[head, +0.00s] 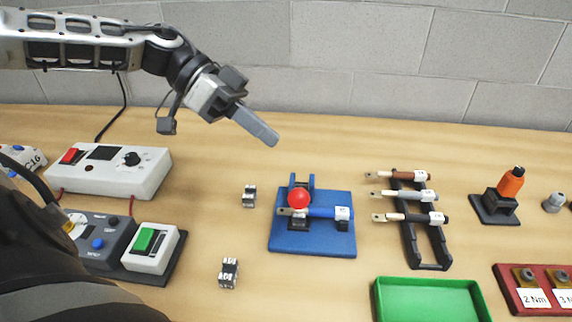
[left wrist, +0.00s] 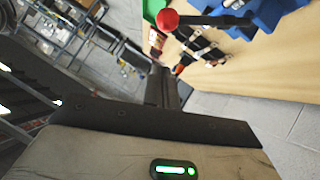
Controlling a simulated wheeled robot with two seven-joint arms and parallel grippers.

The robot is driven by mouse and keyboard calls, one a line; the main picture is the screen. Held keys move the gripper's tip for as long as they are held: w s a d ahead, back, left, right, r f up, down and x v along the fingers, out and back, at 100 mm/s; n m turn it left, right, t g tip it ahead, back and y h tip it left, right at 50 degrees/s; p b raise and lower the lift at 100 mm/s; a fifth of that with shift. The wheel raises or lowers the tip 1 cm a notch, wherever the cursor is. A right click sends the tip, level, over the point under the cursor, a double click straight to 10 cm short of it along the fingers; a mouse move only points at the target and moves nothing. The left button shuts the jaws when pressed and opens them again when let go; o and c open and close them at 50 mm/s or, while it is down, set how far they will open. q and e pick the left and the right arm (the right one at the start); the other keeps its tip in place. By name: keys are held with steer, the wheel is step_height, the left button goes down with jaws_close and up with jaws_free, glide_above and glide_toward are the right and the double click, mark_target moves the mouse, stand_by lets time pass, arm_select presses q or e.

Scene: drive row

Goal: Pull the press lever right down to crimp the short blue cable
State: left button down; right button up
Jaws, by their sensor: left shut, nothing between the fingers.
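The press is a blue base (head: 312,245) with blue uprights on the table. Its lever ends in a red ball knob (head: 299,198). In the head view the ball hides the rod behind it; in the left wrist view the black rod (left wrist: 215,20) runs from the red knob (left wrist: 167,19) to the blue press. The short blue cable (head: 325,212) lies across the press, its metal lug at the left partly behind the knob. My left gripper (head: 265,134) is shut and empty, above and behind the press, apart from the knob. My right gripper is not in view.
A black rack (head: 430,262) with brown, grey and black cables stands right of the press. A green tray (head: 430,300) is in front. Two small metal blocks (head: 249,196) (head: 228,272) and a white power box (head: 110,172) are to the left. An orange-capped tool (head: 511,183) stands at the right.

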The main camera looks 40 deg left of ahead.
mark_target(300, 192)
arm_select(q)
steer(key=d+f, duration=0.4)
steer(key=f, duration=0.1)
steer(key=shift+f, duration=0.35)
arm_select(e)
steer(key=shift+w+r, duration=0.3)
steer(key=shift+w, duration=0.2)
arm_select(q)
steer(key=shift+d, duration=0.1)
steer(key=shift+s+d+f+b, duration=0.45)
steer(key=shift+s+f, duration=0.3)
steer(key=shift+f, duration=0.05)
steer(key=shift+s+d+f+b, duration=0.4)
steer(key=shift+s+f, duration=0.3)
steer(key=shift+f, duration=0.1)
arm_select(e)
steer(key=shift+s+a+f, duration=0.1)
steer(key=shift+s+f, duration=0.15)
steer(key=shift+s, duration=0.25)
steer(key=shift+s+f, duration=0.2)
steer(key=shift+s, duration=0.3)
